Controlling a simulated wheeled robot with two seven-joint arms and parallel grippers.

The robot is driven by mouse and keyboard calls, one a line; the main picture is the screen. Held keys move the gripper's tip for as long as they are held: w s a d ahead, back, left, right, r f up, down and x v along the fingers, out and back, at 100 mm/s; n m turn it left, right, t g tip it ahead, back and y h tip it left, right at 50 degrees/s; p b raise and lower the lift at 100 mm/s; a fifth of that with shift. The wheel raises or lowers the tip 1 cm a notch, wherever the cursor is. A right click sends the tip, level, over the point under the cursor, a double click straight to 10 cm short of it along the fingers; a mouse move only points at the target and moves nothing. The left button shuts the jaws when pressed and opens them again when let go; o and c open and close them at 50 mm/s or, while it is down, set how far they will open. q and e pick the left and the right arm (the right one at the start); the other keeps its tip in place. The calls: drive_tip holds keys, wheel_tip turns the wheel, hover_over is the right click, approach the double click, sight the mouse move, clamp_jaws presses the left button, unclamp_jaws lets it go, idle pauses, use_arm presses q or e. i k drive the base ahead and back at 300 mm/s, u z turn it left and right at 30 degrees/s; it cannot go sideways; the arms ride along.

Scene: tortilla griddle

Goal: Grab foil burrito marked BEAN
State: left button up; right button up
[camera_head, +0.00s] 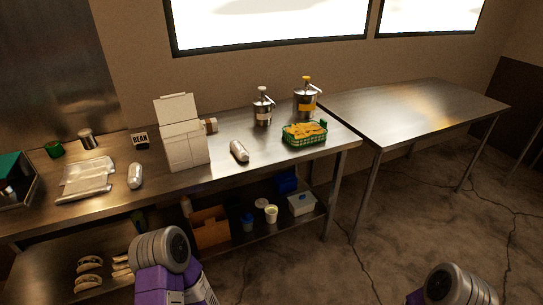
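Two foil-wrapped burritos lie on the steel counter (108,208). The other foil burrito (239,151) is right of the white box. I cannot read any marking on either burrito. My purple and grey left arm shows at the bottom, in front of the counter, and part of my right arm shows at the bottom right. Neither gripper's fingers can be seen, and neither arm touches a burrito.
An open white box (185,146) stands between the burritos. A green basket of chips (304,134) and two pump dispensers are at the right end. Clear trays (84,180) lie at left. A lower shelf holds tacos and containers. The right table (415,110) is empty.

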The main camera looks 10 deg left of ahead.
sight(242, 154)
drive_tip(key=i, duration=1)
drive_tip(key=u, duration=0.4)
